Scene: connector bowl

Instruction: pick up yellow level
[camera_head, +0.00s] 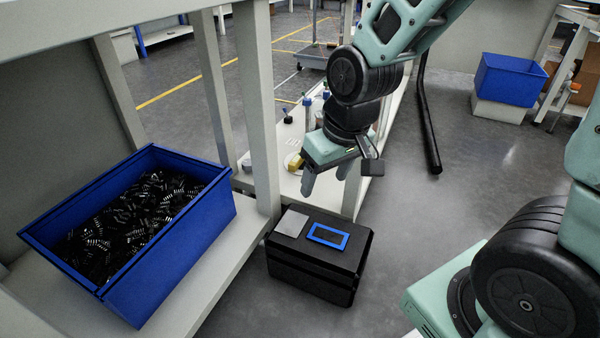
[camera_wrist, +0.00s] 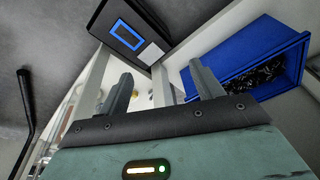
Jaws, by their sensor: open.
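A small yellow object (camera_head: 296,162) lies on the low white shelf (camera_head: 285,186), just left of my gripper in the head view. It is the only clearly yellow item there, but it is too small and partly covered to confirm as the level. A bit of yellow also shows between the fingers in the wrist view (camera_wrist: 150,96). My gripper (camera_head: 328,180) hangs in front of the shelf with its fingers pointing down. In the wrist view its two fingers (camera_wrist: 163,78) stand wide apart with nothing held between them.
A black case (camera_head: 310,280) with a blue-framed item (camera_head: 328,236) on top stands on the floor below my gripper. A blue bin (camera_head: 185,235) of black connectors sits on the bench at left. Bench posts (camera_head: 257,110) stand close by. Several bottles (camera_head: 307,108) are on the shelf.

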